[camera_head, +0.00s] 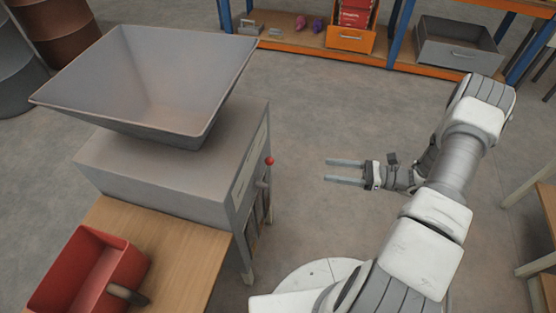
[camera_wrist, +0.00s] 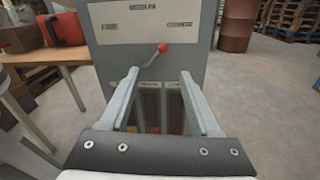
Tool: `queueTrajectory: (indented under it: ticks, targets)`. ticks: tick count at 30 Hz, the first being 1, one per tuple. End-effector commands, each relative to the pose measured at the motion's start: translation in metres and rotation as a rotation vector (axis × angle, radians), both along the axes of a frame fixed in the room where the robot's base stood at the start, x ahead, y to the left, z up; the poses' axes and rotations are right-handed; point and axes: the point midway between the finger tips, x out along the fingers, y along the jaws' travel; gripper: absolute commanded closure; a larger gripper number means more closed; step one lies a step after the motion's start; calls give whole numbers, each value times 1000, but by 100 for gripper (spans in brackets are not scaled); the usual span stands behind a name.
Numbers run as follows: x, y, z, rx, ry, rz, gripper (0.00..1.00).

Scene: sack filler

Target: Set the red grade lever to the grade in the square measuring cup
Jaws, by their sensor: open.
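The red grade lever (camera_head: 269,161) is on the side panel of the grey sack filler (camera_head: 150,175). In the wrist view its red ball knob (camera_wrist: 163,48) is at the upper right end of a short rod slanting down to the left. Labels above and to both sides of it are too small to read surely. My gripper (camera_head: 328,171) is open and empty, pointing at the panel, apart from the lever. In the wrist view the lever is just beyond and above my fingertips (camera_wrist: 159,74). I cannot make out a square measuring cup in either view.
A red bin (camera_head: 75,265) with a dark handle over its rim stands on a wooden table (camera_head: 185,255) before the filler. A large hopper (camera_head: 165,80) tops the filler. Shelving (camera_head: 300,46) is at the back. The floor between my gripper and the panel is clear.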

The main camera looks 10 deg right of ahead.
Motion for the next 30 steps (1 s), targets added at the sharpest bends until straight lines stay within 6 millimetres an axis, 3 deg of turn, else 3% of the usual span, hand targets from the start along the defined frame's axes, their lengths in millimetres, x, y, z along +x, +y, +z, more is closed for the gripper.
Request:
queueTrajectory:
  ticks: [4,8,24,30]
  targets:
    - [0,-1,-10,28,12,-28,37]
    - [5,11,-10,28,13,-27,37]
    - [41,119,-11,28,13,-23,37]
    - [52,148,-11,26,12,-24,37]
